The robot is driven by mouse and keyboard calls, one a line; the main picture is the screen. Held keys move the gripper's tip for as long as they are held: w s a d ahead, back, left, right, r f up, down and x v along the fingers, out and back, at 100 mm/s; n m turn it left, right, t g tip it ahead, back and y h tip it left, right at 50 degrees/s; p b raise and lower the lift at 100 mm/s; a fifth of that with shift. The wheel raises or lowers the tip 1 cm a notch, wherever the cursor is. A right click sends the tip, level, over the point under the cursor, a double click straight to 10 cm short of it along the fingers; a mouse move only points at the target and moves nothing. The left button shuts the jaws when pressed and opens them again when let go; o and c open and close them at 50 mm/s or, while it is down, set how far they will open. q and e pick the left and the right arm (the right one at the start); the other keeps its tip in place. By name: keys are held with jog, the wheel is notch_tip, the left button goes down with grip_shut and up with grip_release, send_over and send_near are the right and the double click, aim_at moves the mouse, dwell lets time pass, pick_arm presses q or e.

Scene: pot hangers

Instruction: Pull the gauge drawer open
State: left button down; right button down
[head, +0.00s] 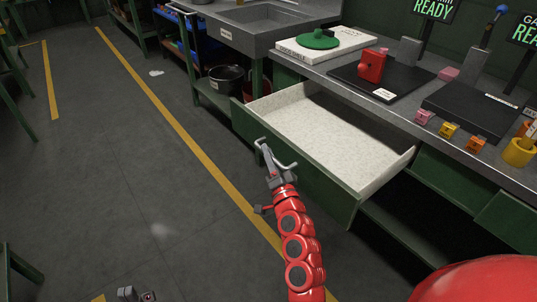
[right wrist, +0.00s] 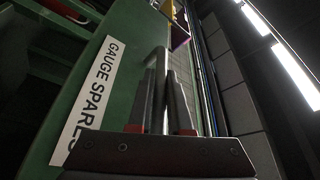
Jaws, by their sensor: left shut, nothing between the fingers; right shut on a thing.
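The gauge drawer (head: 335,196) has a green front and a pale speckled inside. It stands well out from under the bench in the head view, and its visible inside is empty. Its label (right wrist: 85,100) reads GAUGE SPARES in the right wrist view. My right gripper (head: 271,165) is shut on the drawer's grey bar handle (right wrist: 160,58), at the middle of the front. The fingers hide part of the handle. My left gripper (head: 133,294) is at the bottom edge of the head view, low over the floor, shut and empty, away from the drawer.
The grey bench top (head: 395,105) holds a red device (head: 372,66) on a black mat, a green disc (head: 318,39), several small coloured blocks and a yellow ring (head: 519,152). A black bucket (head: 226,78) stands left of the drawer. The floor (head: 120,165) left of it is mostly clear.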

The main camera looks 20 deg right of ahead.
aim_at(279, 149)
jog(key=shift+f, duration=0.1)
jog(key=d+b, duration=0.1)
jog(key=w+d+b, duration=0.1)
jog(key=d, duration=0.1)
jog(key=shift+w+d, duration=0.1)
jog(key=shift+d, duration=0.15)
jog(key=c, duration=0.8)
grip_release()
jog(key=shift+c, duration=0.2)
